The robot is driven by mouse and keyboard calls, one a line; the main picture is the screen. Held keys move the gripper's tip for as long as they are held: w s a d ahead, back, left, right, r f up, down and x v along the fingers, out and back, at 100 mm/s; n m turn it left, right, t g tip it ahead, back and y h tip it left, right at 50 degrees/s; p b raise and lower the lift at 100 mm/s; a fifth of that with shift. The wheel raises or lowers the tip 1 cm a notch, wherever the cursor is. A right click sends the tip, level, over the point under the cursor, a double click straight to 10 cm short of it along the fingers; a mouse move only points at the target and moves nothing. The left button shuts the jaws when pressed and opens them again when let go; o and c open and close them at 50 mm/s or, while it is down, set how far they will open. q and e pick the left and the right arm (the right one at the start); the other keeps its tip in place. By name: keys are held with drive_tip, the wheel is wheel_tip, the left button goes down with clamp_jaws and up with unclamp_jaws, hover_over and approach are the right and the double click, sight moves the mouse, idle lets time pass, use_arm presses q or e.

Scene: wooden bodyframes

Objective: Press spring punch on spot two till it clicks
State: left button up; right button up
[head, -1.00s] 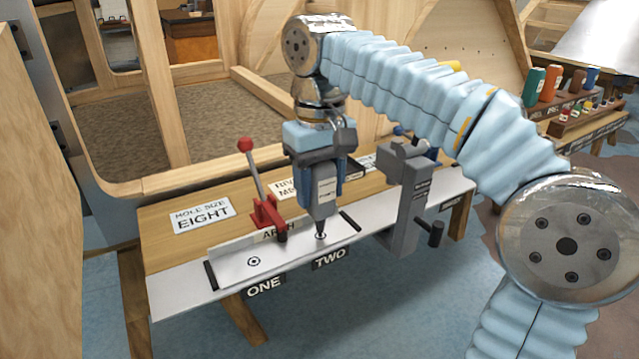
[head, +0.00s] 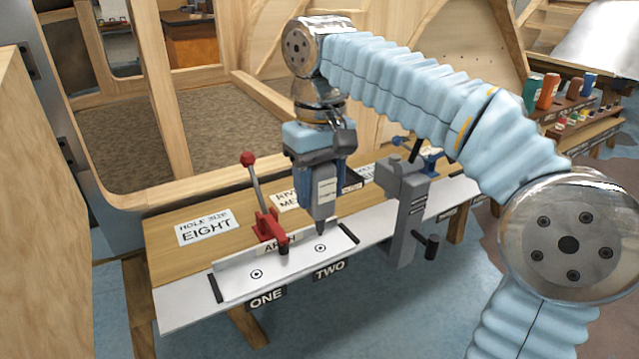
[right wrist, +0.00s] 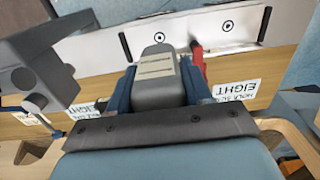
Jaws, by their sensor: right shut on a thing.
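My right gripper (head: 324,172) is shut on the grey spring punch (head: 324,196), held upright with its tip down. It also shows in the right wrist view, the punch (right wrist: 156,78) between the two blue fingers. Spot two (head: 320,248) is a ringed mark on the white strip above the label TWO (head: 330,270). The punch tip shows just behind spot two in the head view, and the mark is uncovered. I cannot tell how high the tip is. Spot two also shows in the right wrist view (right wrist: 159,37). My left gripper is not in view.
Spot one (head: 257,273) lies to the left. A red lever clamp (head: 269,224) stands close left of the punch. A grey device with a crank (head: 407,205) stands to its right. A HOLE SIZE EIGHT card (head: 206,228) lies on the wooden bench.

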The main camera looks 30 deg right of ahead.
sight(320, 166)
drive_tip(key=shift+r, duration=0.4)
wheel_tip(320, 166, up, 3)
drive_tip(key=p, duration=0.3)
drive_tip(key=shift+f, duration=0.2)
drive_tip(key=shift+r, duration=1.05)
